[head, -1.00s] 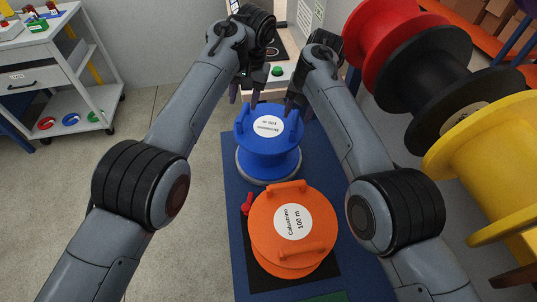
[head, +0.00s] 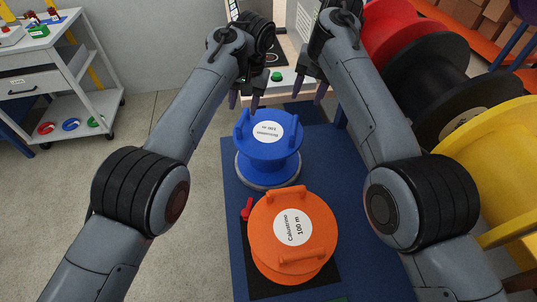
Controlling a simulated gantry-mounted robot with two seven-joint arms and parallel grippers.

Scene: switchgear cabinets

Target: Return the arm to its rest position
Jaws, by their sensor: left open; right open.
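My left gripper (head: 244,100) is open and empty, above and behind the blue spool's left side. My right gripper (head: 309,88) is open and empty, up and to the right of the blue spool, apart from it. The blue spool (head: 268,158) stands upright on a grey round base on the blue mat, with a white label and two handles on top. The orange spool (head: 318,225) stands nearer on a black patch, with a label reading "Calustrino 100 m". Both my arms reach forward from the bottom corners.
Large red (head: 388,32), black (head: 440,75) and yellow (head: 490,150) spools stand on the right, close to my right arm. A small red lever (head: 247,208) is beside the orange spool. A grey cart (head: 85,113) stands at left. The floor between is clear.

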